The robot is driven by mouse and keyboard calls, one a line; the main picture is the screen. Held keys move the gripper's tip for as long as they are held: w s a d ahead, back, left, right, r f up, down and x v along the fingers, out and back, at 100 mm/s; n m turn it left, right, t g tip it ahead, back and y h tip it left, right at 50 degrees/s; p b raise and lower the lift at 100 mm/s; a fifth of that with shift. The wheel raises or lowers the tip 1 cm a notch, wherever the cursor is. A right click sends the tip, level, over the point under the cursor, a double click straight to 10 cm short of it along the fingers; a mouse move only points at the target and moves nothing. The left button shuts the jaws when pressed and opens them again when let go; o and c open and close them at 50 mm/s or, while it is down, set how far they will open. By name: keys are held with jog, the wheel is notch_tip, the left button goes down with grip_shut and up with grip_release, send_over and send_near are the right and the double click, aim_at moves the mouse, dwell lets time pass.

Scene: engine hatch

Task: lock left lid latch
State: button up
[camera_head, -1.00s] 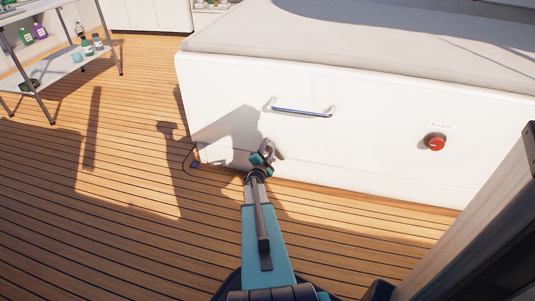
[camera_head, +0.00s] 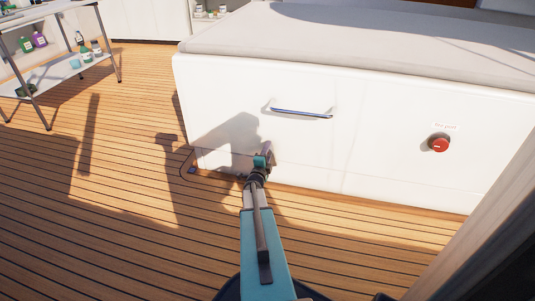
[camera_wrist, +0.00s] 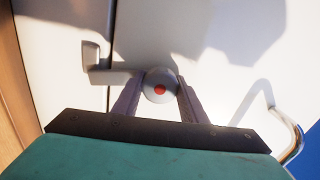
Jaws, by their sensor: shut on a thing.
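The left lid latch (camera_wrist: 159,86) is on the white front panel, low down. In the wrist view it is a round grey knob with a red dot, with a grey bar running left toward a small upright bracket (camera_wrist: 92,55). My gripper (camera_wrist: 161,82) has a finger on each side of the knob and is shut on it. In the head view my gripper (camera_head: 265,153) is at the panel's lower left and hides most of the latch. The white lid (camera_head: 300,92) above the panel looks closed.
A red button (camera_head: 438,144) sits at the right. A shelf rack (camera_head: 75,70) with bottles stands at the far left. The wooden deck (camera_head: 90,220) at left is clear.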

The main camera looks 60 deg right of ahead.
jog(key=shift+w+a, duration=0.1)
jog(key=shift+w, duration=0.1)
dwell(0.7)
jog(key=o, duration=1)
jog(key=shift+o, duration=0.2)
jog(key=shift+s, duration=0.1)
jog(key=p+v, duration=0.4)
jog(key=v, duration=0.9)
jog(key=shift+s+a, duration=0.2)
jog(key=shift+a, duration=0.15)
jog(key=shift+c, duration=0.2)
